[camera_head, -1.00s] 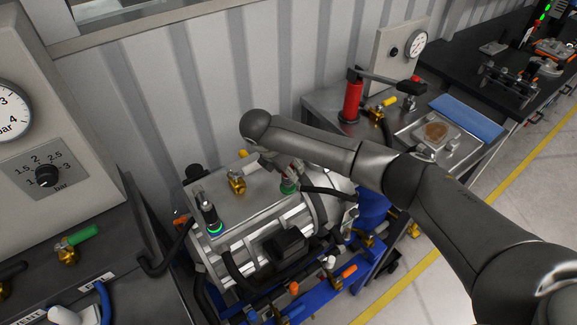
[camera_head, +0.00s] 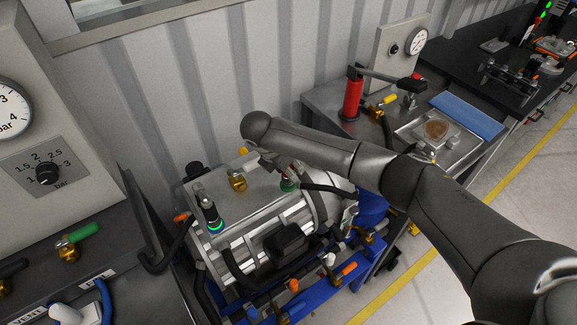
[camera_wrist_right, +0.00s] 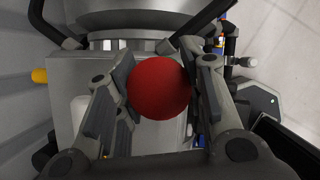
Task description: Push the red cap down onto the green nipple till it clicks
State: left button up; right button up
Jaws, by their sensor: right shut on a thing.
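The red cap (camera_wrist_right: 158,88) is a round red ball shape in the right wrist view. My right gripper (camera_wrist_right: 160,92) is shut on it, with a finger on each side. In the head view my right gripper (camera_head: 284,170) is over the top of the silver drive unit (camera_head: 262,218), at its right end. The green nipple (camera_head: 288,185) shows as a small green ring just below the fingers. The cap hides whatever is under it in the wrist view, so I cannot tell whether it touches the nipple. My left gripper is not in view.
A black fitting with a green ring (camera_head: 213,216) and a brass valve (camera_head: 237,181) stand on the same unit. A black hose (camera_head: 325,189) runs close to the gripper. A bench with a red hand pump (camera_head: 352,95) is behind my right arm.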

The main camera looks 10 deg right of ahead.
jog(key=shift+s+f, duration=0.15)
jog(key=shift+f, duration=0.2)
jog(key=o, duration=1.2)
